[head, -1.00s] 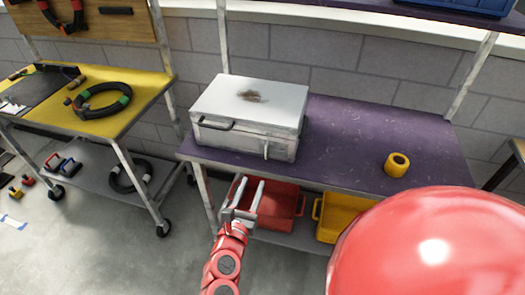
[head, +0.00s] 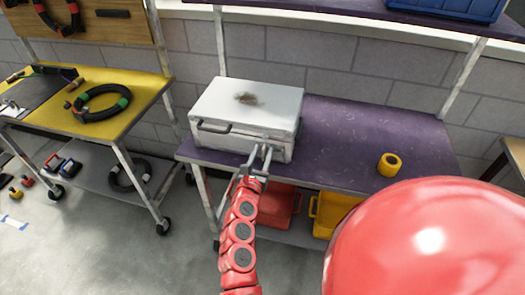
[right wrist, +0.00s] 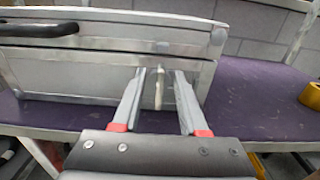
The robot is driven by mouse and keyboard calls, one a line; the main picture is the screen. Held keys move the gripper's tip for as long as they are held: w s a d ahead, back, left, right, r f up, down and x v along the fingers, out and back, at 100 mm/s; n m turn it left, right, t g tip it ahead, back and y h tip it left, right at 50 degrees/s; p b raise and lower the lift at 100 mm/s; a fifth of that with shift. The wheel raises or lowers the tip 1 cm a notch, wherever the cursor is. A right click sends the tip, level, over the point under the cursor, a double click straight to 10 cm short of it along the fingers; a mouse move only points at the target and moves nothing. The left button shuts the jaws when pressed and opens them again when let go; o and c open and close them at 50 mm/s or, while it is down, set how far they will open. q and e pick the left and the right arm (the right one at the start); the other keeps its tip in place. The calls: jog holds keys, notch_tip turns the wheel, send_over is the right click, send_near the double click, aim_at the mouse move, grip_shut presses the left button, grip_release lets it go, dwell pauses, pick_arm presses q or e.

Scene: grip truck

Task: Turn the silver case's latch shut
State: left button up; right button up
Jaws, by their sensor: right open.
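The silver case (head: 222,140) sits closed on the purple shelf, with a dark smudge on its lid and a dark handle on its front. It also shows in the right wrist view (right wrist: 75,75). Its latch (right wrist: 159,88), a pale upright lever, is on the front near the right end. My right gripper (head: 260,150) is open at the case's front. In the right wrist view the fingers (right wrist: 160,75) stand on either side of the latch, with a gap on both sides. In the head view the fingers largely hide the latch. My left gripper is not in view.
The purple shelf (head: 340,140) is clear to the right of the case, except for a yellow tape roll (head: 389,164). Red (head: 283,205) and yellow (head: 333,212) bins stand below. A yellow-topped cart (head: 135,100) stands at the left.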

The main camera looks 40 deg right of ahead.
jog(key=shift+d, duration=0.1)
grip_shut()
